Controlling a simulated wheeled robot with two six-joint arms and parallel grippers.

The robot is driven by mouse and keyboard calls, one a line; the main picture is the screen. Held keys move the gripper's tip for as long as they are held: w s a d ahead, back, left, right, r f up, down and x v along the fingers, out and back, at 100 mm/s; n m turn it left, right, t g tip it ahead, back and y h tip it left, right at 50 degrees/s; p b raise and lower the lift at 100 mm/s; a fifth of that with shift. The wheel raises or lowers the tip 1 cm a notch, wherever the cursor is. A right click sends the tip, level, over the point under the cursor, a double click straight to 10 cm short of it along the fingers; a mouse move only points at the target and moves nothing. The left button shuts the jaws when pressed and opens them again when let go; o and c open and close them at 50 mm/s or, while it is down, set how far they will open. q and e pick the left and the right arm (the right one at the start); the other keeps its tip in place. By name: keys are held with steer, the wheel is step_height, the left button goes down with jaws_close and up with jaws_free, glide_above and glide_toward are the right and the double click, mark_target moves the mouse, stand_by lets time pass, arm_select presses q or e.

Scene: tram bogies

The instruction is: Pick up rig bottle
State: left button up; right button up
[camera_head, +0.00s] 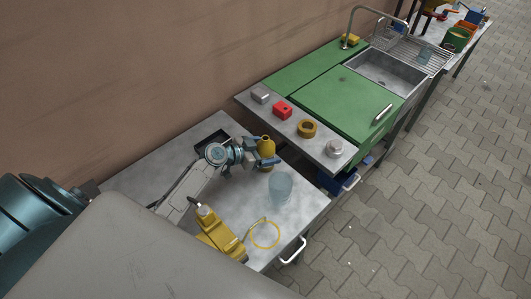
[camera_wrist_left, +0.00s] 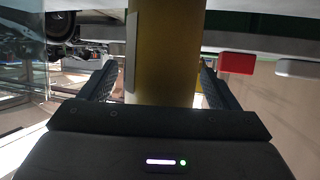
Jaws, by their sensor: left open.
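The rig bottle (camera_head: 266,147) is a yellow bottle with a narrower neck, upright at the far edge of the near grey table. My left gripper (camera_head: 265,158) is at the bottle, with its fingers on either side of the body. In the left wrist view the bottle (camera_wrist_left: 165,50) fills the space between the two dark fingers of the gripper (camera_wrist_left: 160,88). The jaws are open and a gap shows beside the right finger. The bottle's top and base are out of that view. My right gripper is not in view.
A translucent bluish cup (camera_head: 281,188) stands close in front of the bottle. A yellow tool (camera_head: 219,232) and a yellow ring (camera_head: 265,233) lie nearer. A black tray (camera_head: 211,140) is behind my wrist. A red block (camera_head: 282,110) and a brass ring (camera_head: 307,128) sit on the adjoining counter.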

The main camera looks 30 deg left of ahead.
mark_target(266, 137)
arm_select(q)
steer(key=c, duration=1.3)
steer(key=shift+r, duration=0.25)
steer(key=shift+r+b, duration=1.05)
steer(key=shift+r, duration=3.65)
